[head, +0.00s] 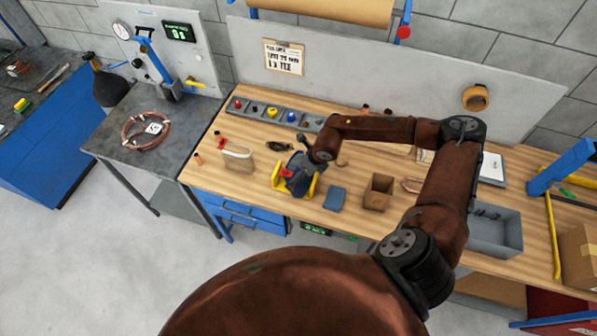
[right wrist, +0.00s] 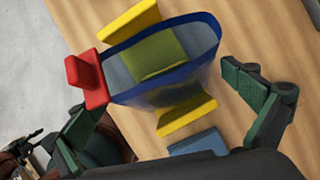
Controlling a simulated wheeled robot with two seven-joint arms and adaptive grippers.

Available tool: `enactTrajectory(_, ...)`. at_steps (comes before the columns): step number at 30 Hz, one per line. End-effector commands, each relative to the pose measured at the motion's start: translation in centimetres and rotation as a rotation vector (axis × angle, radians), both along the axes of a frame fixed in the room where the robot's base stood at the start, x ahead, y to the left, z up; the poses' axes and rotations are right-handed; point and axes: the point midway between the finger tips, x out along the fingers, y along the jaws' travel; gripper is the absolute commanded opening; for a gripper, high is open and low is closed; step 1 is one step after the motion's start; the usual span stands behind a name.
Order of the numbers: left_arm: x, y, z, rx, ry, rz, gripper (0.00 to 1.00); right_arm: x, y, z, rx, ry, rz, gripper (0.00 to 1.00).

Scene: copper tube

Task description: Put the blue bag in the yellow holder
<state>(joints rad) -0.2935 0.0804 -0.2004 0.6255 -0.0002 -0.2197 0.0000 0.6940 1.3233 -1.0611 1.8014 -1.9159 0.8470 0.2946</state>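The blue bag (right wrist: 180,70) has a dark blue rim, clear sides and a red tab (right wrist: 86,78) at one end. In the right wrist view it sits open side up between the two yellow plates of the yellow holder (right wrist: 187,117), with something olive-green showing inside. Its base is hidden. My right gripper (right wrist: 172,108) is open, with fingers apart on either side of the bag. The left finger is close to the red tab; contact is unclear. In the head view, the yellow holder (head: 311,188) is partly covered by my right gripper (head: 297,172). My left gripper is out of view.
A folded blue cloth (head: 335,198) and a small cardboard box (head: 378,191) stand right of the holder. A clear bag with a red tab (head: 237,158) stands left. A grey parts tray (head: 272,113) lies behind, and a grey bin (head: 495,232) stands right.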

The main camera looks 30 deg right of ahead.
Motion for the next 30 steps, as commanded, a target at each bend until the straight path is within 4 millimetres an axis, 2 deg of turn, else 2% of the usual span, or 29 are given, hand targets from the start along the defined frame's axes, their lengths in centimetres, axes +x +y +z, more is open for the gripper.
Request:
enactTrajectory(8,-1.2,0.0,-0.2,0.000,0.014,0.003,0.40,0.2,0.3,0.8,0.004,-0.008,0.007,1.00)
enactTrajectory(11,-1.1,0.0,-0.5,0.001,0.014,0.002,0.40,-0.2,0.0,1.9,0.004,-0.009,0.006,1.00)
enactTrajectory(24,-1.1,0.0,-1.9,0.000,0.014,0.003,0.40,-3.2,-1.3,9.8,0.003,-0.012,0.007,1.00)
enactTrajectory(30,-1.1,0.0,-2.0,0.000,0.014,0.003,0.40,-3.8,-1.5,11.3,0.005,-0.010,0.008,1.00)
